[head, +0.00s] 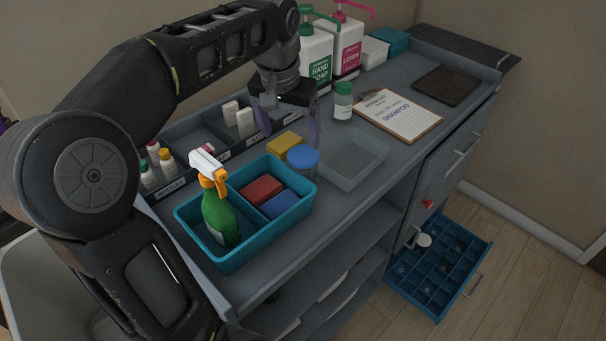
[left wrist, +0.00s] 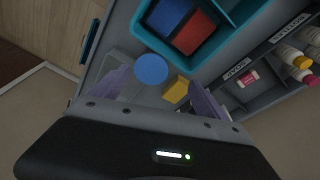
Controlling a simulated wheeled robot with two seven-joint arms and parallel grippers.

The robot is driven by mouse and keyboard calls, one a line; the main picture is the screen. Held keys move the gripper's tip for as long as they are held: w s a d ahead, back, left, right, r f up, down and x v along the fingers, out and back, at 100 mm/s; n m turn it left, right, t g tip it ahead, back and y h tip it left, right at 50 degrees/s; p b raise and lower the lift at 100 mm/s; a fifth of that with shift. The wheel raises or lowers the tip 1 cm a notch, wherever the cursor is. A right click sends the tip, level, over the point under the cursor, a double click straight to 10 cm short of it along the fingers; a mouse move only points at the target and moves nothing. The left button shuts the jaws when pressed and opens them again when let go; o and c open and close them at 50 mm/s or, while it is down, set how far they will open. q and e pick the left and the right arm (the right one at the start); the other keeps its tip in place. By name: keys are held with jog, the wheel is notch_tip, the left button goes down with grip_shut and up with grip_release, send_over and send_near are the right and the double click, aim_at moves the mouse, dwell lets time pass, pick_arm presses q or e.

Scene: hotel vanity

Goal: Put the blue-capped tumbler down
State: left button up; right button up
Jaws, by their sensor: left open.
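The blue-capped tumbler (head: 303,157) stands upright on the grey cart top, between the teal caddy and the clear shallow tray. In the left wrist view its round blue cap (left wrist: 151,69) is seen from above, a little beyond the fingers. My left gripper (head: 290,124) is open and empty, behind and above the tumbler in the head view. Its two purplish fingers (left wrist: 162,98) stand apart, with the tumbler and a yellow sponge (head: 284,143) showing between and beyond them. The tumbler's lower body is partly hidden by the caddy. My right gripper is not seen.
The teal caddy (head: 183,213) holds a green spray bottle (head: 219,214) and red and blue blocks. The clear tray (head: 356,182) lies right of the tumbler. A green-capped bottle (head: 343,108), clipboard (head: 398,121) and pump bottles (head: 316,60) stand behind. A blue drawer (head: 478,262) is open below.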

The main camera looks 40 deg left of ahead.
aim_at(305, 154)
pick_arm(q)
jog(key=shift+w+d+f+t+y, duration=0.15)
jog(key=shift+w+d+f+t, duration=0.1)
jog(key=shift+d+f+t, duration=0.2)
jog(key=shift+w+d+f+t+y, duration=0.15)
jog(key=shift+w+d+f+t, duration=0.05)
jog(key=shift+d+f+t, duration=0.2)
jog(key=shift+w, duration=0.2)
jog(key=shift+r, duration=0.1)
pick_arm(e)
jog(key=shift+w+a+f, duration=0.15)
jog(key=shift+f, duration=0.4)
pick_arm(q)
jog(key=shift+x, duration=1.3)
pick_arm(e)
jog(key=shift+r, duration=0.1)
